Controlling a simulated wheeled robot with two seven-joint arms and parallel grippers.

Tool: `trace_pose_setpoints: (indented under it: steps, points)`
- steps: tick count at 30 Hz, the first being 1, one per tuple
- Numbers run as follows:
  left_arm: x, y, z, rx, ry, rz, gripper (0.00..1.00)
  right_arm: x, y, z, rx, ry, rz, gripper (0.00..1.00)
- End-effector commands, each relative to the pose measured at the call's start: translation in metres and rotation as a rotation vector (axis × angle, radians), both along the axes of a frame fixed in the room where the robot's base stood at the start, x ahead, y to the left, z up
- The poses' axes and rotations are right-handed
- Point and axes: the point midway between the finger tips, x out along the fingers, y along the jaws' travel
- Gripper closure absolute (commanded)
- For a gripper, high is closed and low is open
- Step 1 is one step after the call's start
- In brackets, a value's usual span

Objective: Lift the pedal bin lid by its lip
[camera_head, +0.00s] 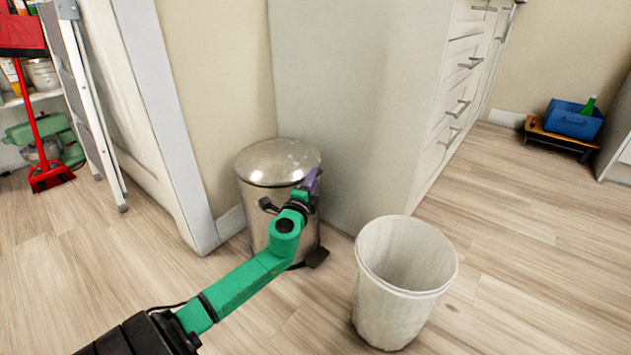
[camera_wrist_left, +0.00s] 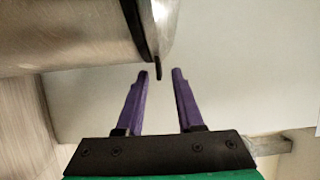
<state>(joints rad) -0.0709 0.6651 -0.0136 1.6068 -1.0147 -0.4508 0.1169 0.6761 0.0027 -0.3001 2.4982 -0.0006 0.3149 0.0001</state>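The metal pedal bin (camera_head: 254,215) stands upright beside the cabinet side in the head view, with its domed lid (camera_head: 275,160) down. My left gripper (camera_head: 314,180) is at the right side of the lid's edge; its purple fingers partly show there. In the left wrist view, the bin body (camera_wrist_left: 65,35) and the lid (camera_wrist_left: 166,22) are at the top, turned sideways. A small dark lip (camera_wrist_left: 158,71) projects from the lid edge. The left gripper (camera_wrist_left: 157,73) is open, its two fingertips on either side of the lip with visible gaps. My right gripper is not in view.
An open white waste basket (camera_head: 375,300) stands right of the pedal bin, near my left arm. The white cabinet (camera_head: 345,110) is close behind the bin. A ladder (camera_head: 88,105) leans at the left.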

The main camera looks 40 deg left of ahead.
Motion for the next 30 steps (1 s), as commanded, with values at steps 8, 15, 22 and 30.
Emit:
trace_pose_setpoints:
  steps: [8, 15, 22, 30]
  points:
    - [0.026, 0.011, -0.001, 0.0, 0.0, -0.001, 0.64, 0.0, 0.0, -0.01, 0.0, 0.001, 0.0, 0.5]
    - [0.026, 0.011, 0.0, -0.001, 0.001, -0.001, 0.83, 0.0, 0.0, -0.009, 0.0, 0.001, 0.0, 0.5]
    - [0.026, 0.012, -0.001, -0.001, 0.001, 0.0, 1.0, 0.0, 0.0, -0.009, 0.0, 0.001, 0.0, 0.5]
    - [0.025, 0.012, -0.001, -0.001, 0.001, 0.002, 1.0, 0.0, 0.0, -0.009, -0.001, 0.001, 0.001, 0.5]
